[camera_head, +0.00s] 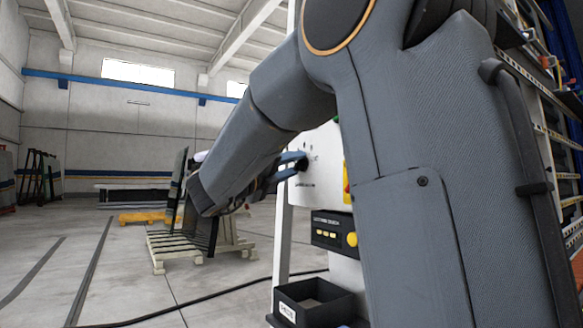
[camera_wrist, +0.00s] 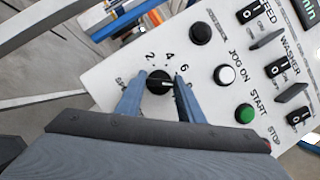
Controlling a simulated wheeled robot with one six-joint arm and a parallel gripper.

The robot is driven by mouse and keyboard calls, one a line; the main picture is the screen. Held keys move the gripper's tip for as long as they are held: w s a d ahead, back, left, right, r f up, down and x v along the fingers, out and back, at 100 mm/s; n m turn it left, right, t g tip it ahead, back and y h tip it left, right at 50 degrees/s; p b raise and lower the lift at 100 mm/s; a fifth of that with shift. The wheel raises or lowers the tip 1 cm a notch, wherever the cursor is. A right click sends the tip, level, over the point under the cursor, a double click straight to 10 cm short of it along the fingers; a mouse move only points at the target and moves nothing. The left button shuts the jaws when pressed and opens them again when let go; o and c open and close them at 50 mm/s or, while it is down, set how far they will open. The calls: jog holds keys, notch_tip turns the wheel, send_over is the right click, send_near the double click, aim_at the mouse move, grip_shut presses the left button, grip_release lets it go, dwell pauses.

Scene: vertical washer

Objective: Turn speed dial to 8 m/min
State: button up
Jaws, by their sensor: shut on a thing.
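The black speed dial (camera_wrist: 159,82) sits on a white control panel, with the marks 2, 4 and 6 readable around its upper side in the wrist view. A pale line on the dial points right, below the 6. The 8 mark is not readable near the right finger. My gripper (camera_wrist: 156,88) is shut on the dial, with one blue-grey finger on each side of it. In the head view my gripper (camera_head: 291,166) reaches the panel (camera_head: 326,150) from the left, and my arm hides much of the panel.
Beside the dial are a black button (camera_wrist: 200,33), a white jog button (camera_wrist: 224,75), a green start button (camera_wrist: 245,113) and several black switches (camera_wrist: 276,67). In the head view a black bin (camera_head: 312,304) stands below the panel, and a pallet (camera_head: 190,245) is at left.

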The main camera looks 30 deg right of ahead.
jog(key=shift+f, duration=0.1)
jog(key=o, duration=1.1)
jog(key=shift+c, duration=0.2)
jog(key=v, duration=0.7)
jog(key=shift+a, duration=0.35)
jog(key=shift+s, duration=0.1)
